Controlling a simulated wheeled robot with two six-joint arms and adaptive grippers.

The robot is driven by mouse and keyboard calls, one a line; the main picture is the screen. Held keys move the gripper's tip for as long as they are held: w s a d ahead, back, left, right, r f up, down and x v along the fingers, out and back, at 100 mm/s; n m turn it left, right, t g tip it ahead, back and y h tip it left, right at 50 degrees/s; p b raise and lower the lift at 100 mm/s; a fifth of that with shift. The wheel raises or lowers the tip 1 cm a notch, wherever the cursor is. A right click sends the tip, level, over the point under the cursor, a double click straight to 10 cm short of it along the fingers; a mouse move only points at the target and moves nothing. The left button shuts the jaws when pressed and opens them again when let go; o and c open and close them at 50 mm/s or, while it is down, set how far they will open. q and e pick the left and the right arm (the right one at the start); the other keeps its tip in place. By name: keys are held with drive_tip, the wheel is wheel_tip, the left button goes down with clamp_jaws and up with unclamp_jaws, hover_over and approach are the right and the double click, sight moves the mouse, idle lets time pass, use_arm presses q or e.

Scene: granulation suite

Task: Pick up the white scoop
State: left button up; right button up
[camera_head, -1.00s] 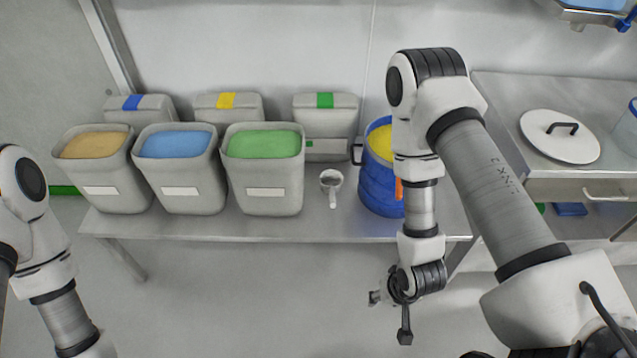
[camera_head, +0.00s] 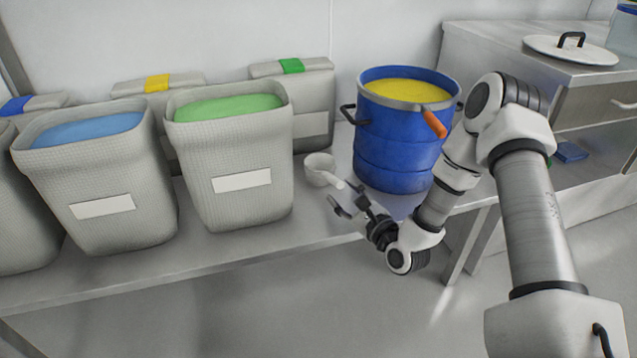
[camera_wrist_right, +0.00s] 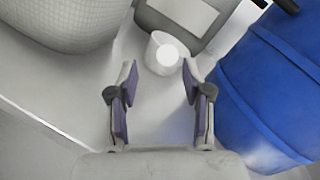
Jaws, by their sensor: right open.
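The white scoop (camera_head: 320,170) stands on the steel table between the green-powder bin and the blue drum, its handle pointing toward my right gripper. My right gripper (camera_head: 350,199) is open and empty, close in front of the scoop at the table's front edge. In the right wrist view, the scoop (camera_wrist_right: 163,53) lies just ahead of and between the open fingertips (camera_wrist_right: 158,82), and I see no contact. The scoop's handle is hard to make out there. My left gripper is out of view.
The green-powder bin (camera_head: 240,203) stands close left, with a lidded grey bin (camera_head: 310,125) behind. The table's front strip (camera_head: 270,247) is bare.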

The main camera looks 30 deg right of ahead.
sight(334, 177)
drive_tip(key=w, duration=0.2)
drive_tip(key=w+b, duration=0.1)
drive_tip(key=w, duration=0.1)
drive_tip(key=w+b, duration=0.1)
drive_tip(key=shift+w+d, duration=0.3)
drive_tip(key=shift+w, duration=0.1)
drive_tip(key=shift+r, duration=0.1)
drive_tip(key=shift+c, duration=0.4)
clamp_jaws()
drive_tip(key=shift+r, duration=0.1)
